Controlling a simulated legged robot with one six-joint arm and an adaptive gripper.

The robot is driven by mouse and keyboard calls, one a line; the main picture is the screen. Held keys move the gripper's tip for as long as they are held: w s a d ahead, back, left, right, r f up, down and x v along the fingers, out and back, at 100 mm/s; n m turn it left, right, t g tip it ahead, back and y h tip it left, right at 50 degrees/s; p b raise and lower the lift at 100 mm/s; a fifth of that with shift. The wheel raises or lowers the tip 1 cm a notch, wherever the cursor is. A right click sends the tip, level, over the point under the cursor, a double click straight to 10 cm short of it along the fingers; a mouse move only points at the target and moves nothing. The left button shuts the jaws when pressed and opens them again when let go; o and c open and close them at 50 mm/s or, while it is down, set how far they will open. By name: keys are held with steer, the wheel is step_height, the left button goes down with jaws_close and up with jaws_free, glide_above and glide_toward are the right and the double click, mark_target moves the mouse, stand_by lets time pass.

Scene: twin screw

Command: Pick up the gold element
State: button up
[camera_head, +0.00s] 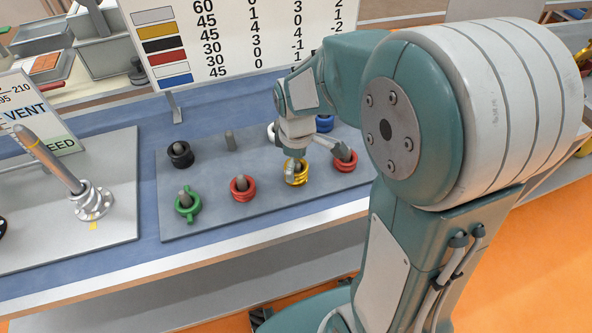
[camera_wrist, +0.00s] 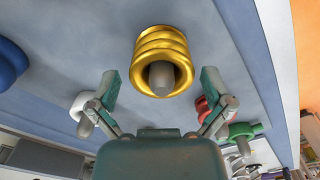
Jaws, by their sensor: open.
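The gold element (camera_head: 296,174) is a ribbed ring on a grey peg, in the front row of a grey board in the head view. In the wrist view the gold element (camera_wrist: 160,52) shows large at the top middle, with the peg end in its opening. My gripper (camera_head: 318,158) is just above and around it in the head view. Its two fingers are spread wide. In the wrist view my gripper (camera_wrist: 162,92) has one finger on each side below the ring, with visible gaps and nothing between them.
A red ring (camera_head: 345,160) stands close right of the gold one, and another red ring (camera_head: 243,188) to its left. A green element (camera_head: 188,204), a black ring (camera_head: 180,154), a white ring (camera_head: 271,133) and a blue ring (camera_head: 324,123) share the board. A chart (camera_head: 240,40) stands behind.

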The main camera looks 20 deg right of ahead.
step_height(320, 180, down, 2)
steer(key=shift+f, duration=0.25)
steer(key=shift+a, duration=0.15)
steer(key=c, duration=1.2)
steer(key=shift+c, duration=0.2)
